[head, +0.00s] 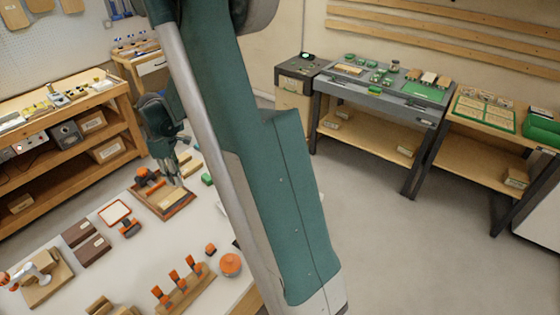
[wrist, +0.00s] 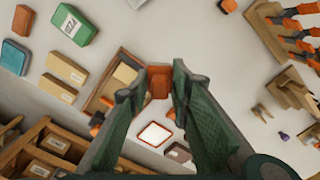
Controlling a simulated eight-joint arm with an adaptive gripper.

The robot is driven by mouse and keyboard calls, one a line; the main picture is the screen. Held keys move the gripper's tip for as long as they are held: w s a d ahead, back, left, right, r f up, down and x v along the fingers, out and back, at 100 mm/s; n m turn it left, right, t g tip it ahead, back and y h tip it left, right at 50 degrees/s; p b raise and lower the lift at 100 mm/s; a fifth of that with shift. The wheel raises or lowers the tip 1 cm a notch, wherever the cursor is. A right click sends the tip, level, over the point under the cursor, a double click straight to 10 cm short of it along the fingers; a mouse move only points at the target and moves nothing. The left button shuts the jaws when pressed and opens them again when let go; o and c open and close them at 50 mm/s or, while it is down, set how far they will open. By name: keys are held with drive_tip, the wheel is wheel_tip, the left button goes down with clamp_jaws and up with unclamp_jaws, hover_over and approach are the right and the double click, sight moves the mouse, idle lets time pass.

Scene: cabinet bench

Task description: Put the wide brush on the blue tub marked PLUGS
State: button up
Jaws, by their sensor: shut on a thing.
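My gripper (wrist: 158,78) is shut on a small orange thing (wrist: 158,84) between its fingertips. In the head view my gripper (head: 174,178) points down over a wooden tray (head: 182,206) on the white table. A blue box (wrist: 14,58) lies at the left edge of the wrist view; no PLUGS mark is readable on it. My arm hides part of the table in the head view.
A green labelled box (wrist: 74,25) and tan labelled boxes (wrist: 66,68) lie near the blue one.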

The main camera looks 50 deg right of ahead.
drive_tip(key=s+d+r+m+p, duration=0.1)
drive_tip(key=s+d+r+m, duration=0.1)
drive_tip(key=s+d, duration=0.5)
drive_tip(key=s+d+r+m+p, duration=0.1)
drive_tip(key=s+d+r+m, duration=0.2)
drive_tip(key=s+d, duration=0.5)
drive_tip(key=s+d+r+m+p, duration=0.1)
drive_tip(key=s+d, duration=0.6)
drive_tip(key=d, duration=1.4)
wheel_tip(320, 180, up, 2)
drive_tip(key=shift+s+d+r+m+p, duration=0.15)
drive_tip(key=shift+s+m+p, duration=0.25)
drive_tip(key=shift+m, duration=0.4)
drive_tip(key=shift+w, duration=0.1)
drive_tip(key=shift+f, duration=2.9)
drive_tip(key=shift+f, duration=2.1)
drive_tip(key=shift+f, duration=0.2)
